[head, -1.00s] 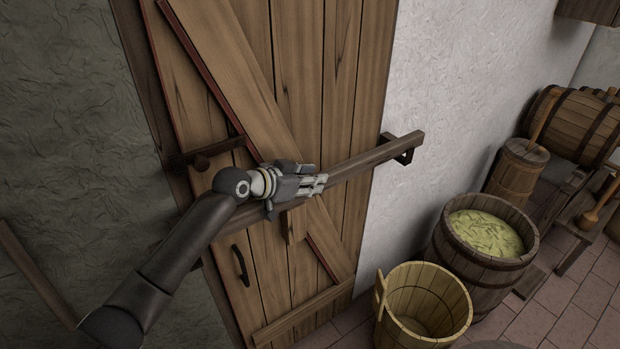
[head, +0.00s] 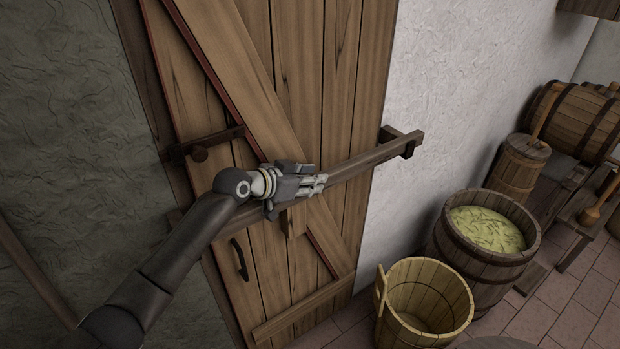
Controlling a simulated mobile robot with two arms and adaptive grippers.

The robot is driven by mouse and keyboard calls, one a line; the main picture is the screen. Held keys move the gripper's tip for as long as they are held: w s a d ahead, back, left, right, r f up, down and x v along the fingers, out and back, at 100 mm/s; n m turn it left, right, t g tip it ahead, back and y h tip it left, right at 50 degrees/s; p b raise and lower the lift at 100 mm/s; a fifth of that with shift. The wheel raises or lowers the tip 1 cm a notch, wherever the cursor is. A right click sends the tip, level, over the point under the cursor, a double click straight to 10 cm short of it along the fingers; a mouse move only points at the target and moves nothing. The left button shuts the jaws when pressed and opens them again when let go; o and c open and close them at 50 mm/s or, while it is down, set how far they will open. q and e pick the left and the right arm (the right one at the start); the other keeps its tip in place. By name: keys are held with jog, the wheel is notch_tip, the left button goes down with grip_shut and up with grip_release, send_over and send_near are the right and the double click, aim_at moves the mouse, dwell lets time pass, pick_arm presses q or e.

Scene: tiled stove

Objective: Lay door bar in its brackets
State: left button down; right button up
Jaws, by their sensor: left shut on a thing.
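The door bar (head: 352,166) is a long brown beam lying slantwise across the plank door (head: 345,90). My left gripper (head: 318,184) is shut on it near its middle. The bar's right end meets the dark right bracket (head: 408,148) on the white wall; I cannot tell whether it rests fully in it. The bar's left end is partly hidden behind my arm. My right gripper is not in view.
A dark wooden latch (head: 205,148) and a black handle (head: 240,260) are on the door. An empty wooden bucket (head: 428,300) and a barrel of pale green filling (head: 485,240) stand on the tiled floor at right. A churn (head: 518,170) stands behind.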

pick_arm(q)
jog(key=shift+f+b, duration=0.4)
jog(key=c, duration=1)
grip_release()
jog(key=shift+o, duration=0.2)
